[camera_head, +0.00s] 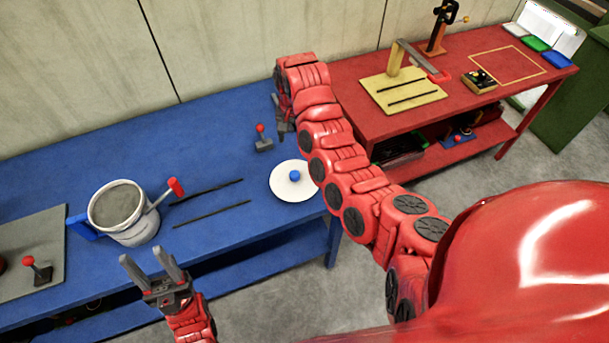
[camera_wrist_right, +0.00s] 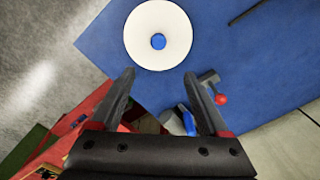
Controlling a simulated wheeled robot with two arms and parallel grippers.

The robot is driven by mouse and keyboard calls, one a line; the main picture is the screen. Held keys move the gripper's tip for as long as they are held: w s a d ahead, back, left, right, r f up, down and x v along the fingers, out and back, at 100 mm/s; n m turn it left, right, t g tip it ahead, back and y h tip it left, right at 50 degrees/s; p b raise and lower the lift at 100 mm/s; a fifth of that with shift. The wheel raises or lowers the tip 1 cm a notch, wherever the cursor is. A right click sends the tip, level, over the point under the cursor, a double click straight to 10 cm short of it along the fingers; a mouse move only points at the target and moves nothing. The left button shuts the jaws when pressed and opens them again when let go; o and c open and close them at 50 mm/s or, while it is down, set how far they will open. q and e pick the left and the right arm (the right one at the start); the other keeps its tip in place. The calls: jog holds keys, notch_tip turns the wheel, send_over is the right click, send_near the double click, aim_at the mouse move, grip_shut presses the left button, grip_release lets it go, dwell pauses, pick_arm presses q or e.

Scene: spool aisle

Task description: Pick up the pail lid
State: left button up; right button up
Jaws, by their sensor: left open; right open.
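The pail lid (camera_head: 290,187) is a white disc with a blue knob, lying flat near the right end of the blue table. It also shows in the right wrist view (camera_wrist_right: 142,45), beyond the fingertips. My right gripper (camera_head: 283,131) is open and empty above the table, behind the lid in the head view; the arm covers part of the lid's right edge. The right fingers (camera_wrist_right: 158,75) are apart and do not touch the lid. My left gripper (camera_head: 147,258) is open and empty in front of the table, below the white pail (camera_head: 117,208).
The blue table (camera_head: 200,150) holds dark rods (camera_head: 212,213), a red-knobbed lever (camera_head: 263,140) near my right gripper, and a grey board (camera_head: 30,235) at left. A red workbench (camera_head: 440,118) stands to the right. A wall runs behind.

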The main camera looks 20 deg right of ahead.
jog(key=b, duration=0.7)
send_over(295, 173)
notch_tip(295, 173, down, 10)
jog(key=shift+s+d+f, duration=0.1)
jog(key=shift+f, duration=0.65)
jog(key=shift+f+p, duration=0.3)
jog(key=shift+p, duration=0.4)
notch_tip(295, 173, down, 3)
jog(key=shift+r+p, duration=0.1)
jog(key=shift+p, duration=0.85)
jog(key=shift+f, duration=1)
